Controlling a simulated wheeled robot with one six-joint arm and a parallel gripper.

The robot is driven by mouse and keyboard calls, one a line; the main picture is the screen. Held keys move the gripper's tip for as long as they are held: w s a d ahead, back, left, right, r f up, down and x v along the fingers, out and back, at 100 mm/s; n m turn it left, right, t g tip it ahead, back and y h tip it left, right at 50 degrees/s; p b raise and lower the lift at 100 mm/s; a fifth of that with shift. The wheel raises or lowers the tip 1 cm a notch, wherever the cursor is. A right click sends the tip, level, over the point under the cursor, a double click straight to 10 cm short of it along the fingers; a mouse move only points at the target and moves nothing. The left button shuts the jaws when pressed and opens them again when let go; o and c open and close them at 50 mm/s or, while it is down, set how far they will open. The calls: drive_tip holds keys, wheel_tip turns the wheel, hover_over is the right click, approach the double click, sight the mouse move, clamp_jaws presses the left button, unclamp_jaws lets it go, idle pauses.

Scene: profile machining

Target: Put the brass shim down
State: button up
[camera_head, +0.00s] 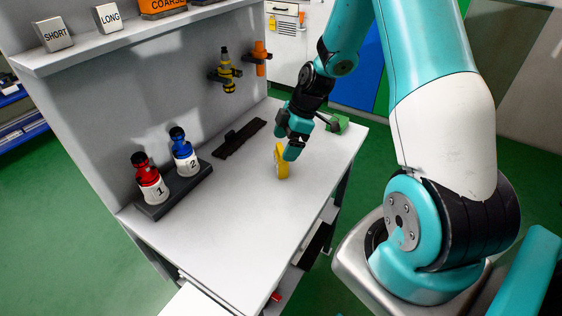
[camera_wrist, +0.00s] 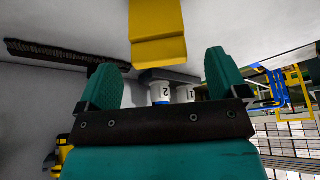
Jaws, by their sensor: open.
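The brass shim, a yellow piece (camera_head: 281,162), appears to stand upright on the light bench top, toward its right end. My gripper (camera_head: 292,151) is close beside and above it in the head view, and partly overlaps it there. In the wrist view the yellow piece (camera_wrist: 157,35) is at the top centre, beyond the fingertips. The two teal fingers (camera_wrist: 163,78) are spread wide with nothing between them. I cannot tell from the head view whether a finger touches the piece.
A dark rack holds a red bottle (camera_head: 150,180) marked 1 and a blue bottle (camera_head: 184,153) marked 2. A black strip (camera_head: 240,138) lies near the back wall. A green block (camera_head: 338,123) is behind my gripper. The front bench top (camera_head: 235,235) is clear.

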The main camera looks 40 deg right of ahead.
drive_tip(key=shift+p+x, duration=0.85)
drive_tip(key=shift+x, duration=1.8)
drive_tip(key=c, duration=1.2)
drive_tip(key=shift+r+b, duration=1.1)
drive_tip(key=shift+r, duration=8.9)
